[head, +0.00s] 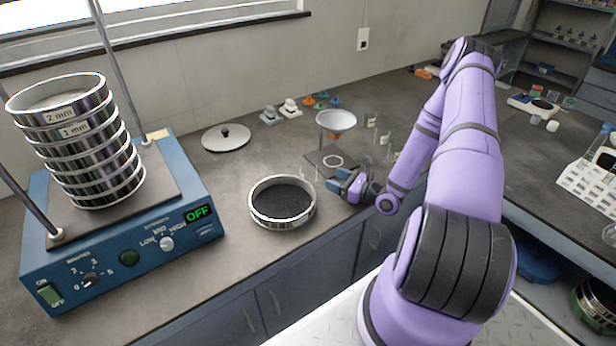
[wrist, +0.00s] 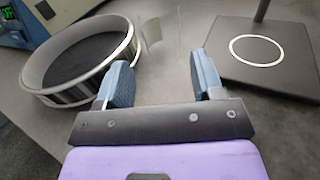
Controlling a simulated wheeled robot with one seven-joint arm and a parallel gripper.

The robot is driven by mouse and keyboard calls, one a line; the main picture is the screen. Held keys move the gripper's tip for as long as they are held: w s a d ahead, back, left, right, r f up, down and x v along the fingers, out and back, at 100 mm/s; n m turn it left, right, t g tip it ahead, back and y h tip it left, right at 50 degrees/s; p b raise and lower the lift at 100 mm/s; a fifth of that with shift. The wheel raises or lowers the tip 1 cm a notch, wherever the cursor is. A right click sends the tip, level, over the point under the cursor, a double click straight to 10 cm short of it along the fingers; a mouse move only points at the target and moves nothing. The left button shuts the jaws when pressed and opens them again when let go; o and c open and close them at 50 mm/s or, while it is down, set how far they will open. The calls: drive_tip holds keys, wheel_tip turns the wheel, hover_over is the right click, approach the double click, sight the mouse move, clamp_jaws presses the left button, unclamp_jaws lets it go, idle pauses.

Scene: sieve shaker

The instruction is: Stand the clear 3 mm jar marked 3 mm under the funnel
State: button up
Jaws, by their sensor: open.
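The white funnel (head: 336,121) is held on a stand above a dark base plate (head: 318,156) with a white ring. The ring plate also shows at the right of the wrist view (wrist: 285,78). A faint clear jar (wrist: 172,38) shows in the wrist view, ahead of my fingers, between the sieve pan and the plate; its marking cannot be read. My gripper (wrist: 160,82) is open, with nothing seen between its fingers. In the head view my gripper (head: 347,184) is low over the bench, just in front of the ring plate.
A sieve pan of dark grains (head: 283,203) stands left of my gripper. The blue shaker (head: 125,250) carries a sieve stack (head: 80,140) at the left. A lid (head: 226,138) lies behind. Several small clear jars (head: 385,139) stand right of the funnel, partly near my arm.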

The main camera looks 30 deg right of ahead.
sight(315, 171)
drive_tip(key=x, duration=0.5)
drive_tip(key=shift+w+f, duration=0.15)
drive_tip(key=shift+x, duration=2.7)
drive_tip(key=c, duration=0.6)
drive_tip(key=shift+c, duration=0.2)
drive_tip(key=shift+r, duration=0.25)
